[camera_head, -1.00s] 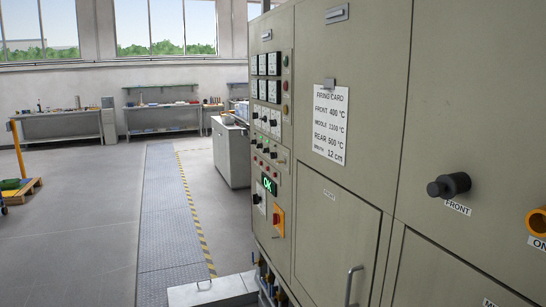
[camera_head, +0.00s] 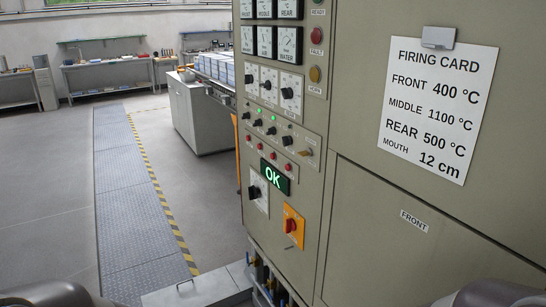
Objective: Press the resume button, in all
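The control panel (camera_head: 283,190) is on the front of the beige furnace cabinet. It carries a lit green OK display (camera_head: 275,176), a row of small red round parts (camera_head: 262,146), and a yellowish lever or knob (camera_head: 306,153) to their right. Below are a black knob on a white plate (camera_head: 256,191) and a red rotary switch on an orange plate (camera_head: 291,226). I cannot read any label as resume, so I cannot tell which part is that button. Dark parts of my arms show at the bottom corners. Neither gripper is visible.
A firing card (camera_head: 438,110) hangs on the cabinet: front 400, middle 1100, rear 500 °C, mouth 12 cm. Gauges (camera_head: 264,42), dials (camera_head: 269,86) and lamps (camera_head: 316,35) fill the upper panel. A low grey box (camera_head: 195,291) stands below left. The floor at left is clear.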

